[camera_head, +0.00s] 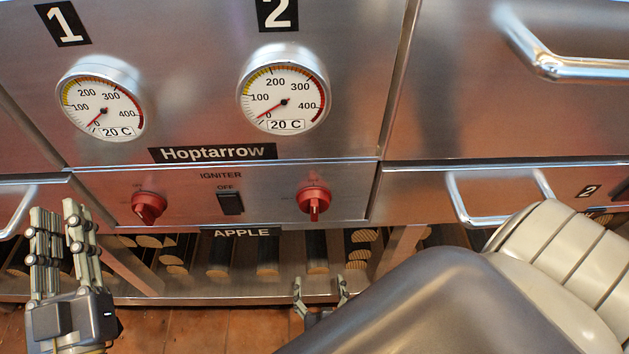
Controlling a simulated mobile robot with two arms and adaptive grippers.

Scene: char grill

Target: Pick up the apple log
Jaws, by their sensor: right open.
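The apple logs lie end-on on a low shelf under the black "APPLE" label (241,232). One log (268,270) is below the label. A second log (218,272) is to its left and a third (318,268) to its right. My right gripper (320,285) is open and empty, low in front of the shelf, just below the right-hand log. My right arm covers the area to its right. My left gripper (58,212) points up at the far left, its fingers apart and nothing seen between them.
Above the shelf is a steel grill front with two gauges (283,98), red knobs (314,202) and an igniter switch (230,203). Drawer handles (545,60) stick out at the right. Slanted steel supports (398,245) flank the apple bay, with more logs (175,260) further left.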

